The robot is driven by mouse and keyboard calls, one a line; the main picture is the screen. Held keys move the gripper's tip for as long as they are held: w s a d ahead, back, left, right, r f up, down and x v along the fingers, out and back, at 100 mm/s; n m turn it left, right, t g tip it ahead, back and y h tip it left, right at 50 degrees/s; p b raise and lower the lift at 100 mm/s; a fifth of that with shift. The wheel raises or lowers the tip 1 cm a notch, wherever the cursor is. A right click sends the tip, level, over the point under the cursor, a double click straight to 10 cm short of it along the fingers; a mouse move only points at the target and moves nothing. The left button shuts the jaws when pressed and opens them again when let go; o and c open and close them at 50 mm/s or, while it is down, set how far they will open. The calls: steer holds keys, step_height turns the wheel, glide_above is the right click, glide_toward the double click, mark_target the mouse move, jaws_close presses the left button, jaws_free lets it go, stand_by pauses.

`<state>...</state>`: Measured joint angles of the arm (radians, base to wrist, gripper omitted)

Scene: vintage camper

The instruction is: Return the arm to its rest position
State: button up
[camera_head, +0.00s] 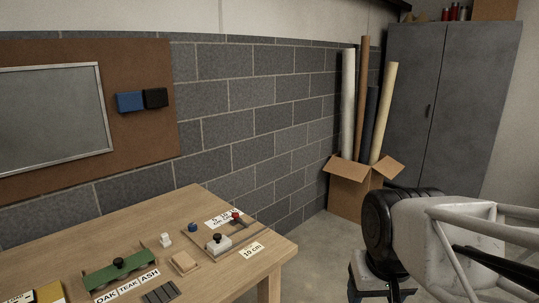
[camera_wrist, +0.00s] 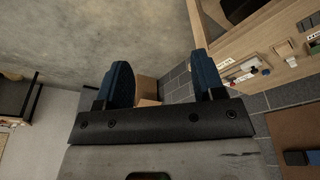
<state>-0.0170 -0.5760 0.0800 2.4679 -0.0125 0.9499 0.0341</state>
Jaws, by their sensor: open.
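My gripper (camera_wrist: 162,72) shows in the wrist view with its two blue fingers spread wide apart. Nothing is between the fingers; beyond them are floor, grey block wall and part of a cardboard box. In the head view my white and black arm (camera_head: 420,225) is at the right, to the right of the wooden table (camera_head: 190,225) and in front of the grey cabinet. I cannot make out the fingers clearly in the head view.
A cardboard box (camera_head: 345,192) with long rolls stands by the wall. A grey cabinet (camera_head: 440,110) stands behind my arm. Floor between table and box is clear.

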steer(key=s, duration=0.1)
steer(key=s+f, duration=0.1)
steer(key=s, duration=0.1)
steer(key=shift+s+d+f, duration=0.25)
steer(key=shift+d+f, duration=0.1)
steer(key=shift+d, duration=0.05)
steer(key=shift+c, duration=0.4)
stand_by(0.6)
